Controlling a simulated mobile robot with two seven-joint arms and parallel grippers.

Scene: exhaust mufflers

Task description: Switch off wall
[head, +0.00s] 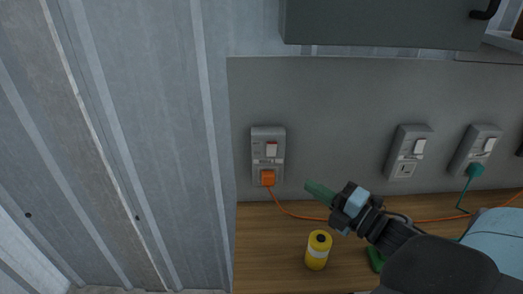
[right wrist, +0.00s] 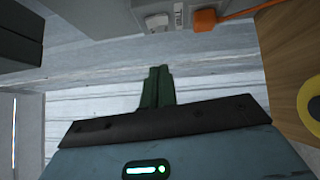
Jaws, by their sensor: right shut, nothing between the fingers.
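In the right wrist view the closed fingers (right wrist: 159,70) lie below the unit's rocker (right wrist: 157,21) and the orange plug (right wrist: 205,19). Two more switch units, the middle one (head: 409,138) and the right one (head: 482,133), have white rockers. My left gripper is out of view.
An orange cable (head: 293,213) runs along the worktop's back. A grey cabinet (head: 380,25) hangs above. Corrugated metal wall (head: 150,120) fills the left.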

